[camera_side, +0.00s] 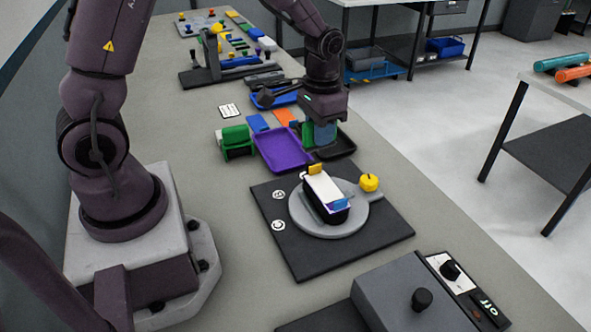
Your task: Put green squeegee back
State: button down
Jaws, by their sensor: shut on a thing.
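My gripper (322,132) points down over the black tray (345,150), right of the purple tray. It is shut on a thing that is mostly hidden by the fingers. A green part (308,134) shows at its left side, which looks like the green squeegee. I cannot tell whether it touches the tray. A blue flat piece (257,123) and an orange flat piece (285,116) lie behind the purple tray (268,156). A green block-like holder (236,142) stands left of the purple tray.
A dark mat (300,262) in front bears a round grey turntable (318,230) with a black and white object (322,188) on it and a yellow knob (369,182) beside it. A blue tray (268,103) lies behind. A grey control box (415,290) stands at the front right.

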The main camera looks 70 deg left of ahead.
jog(key=s+a+f+n, duration=0.1)
jog(key=s+a+f, duration=0.2)
jog(key=s+a, duration=0.35)
jog(key=s+a+f, duration=0.4)
jog(key=a, duration=0.5)
jog(key=shift+m, duration=0.7)
jog(key=shift+w+a+f, duration=0.1)
jog(key=shift+a+f, duration=0.05)
jog(key=shift+f, duration=1.9)
jog(key=shift+a+f, duration=0.15)
jog(key=shift+f, duration=1.85)
jog(key=shift+f, duration=0.1)
jog(key=c, duration=1)
grip_release()
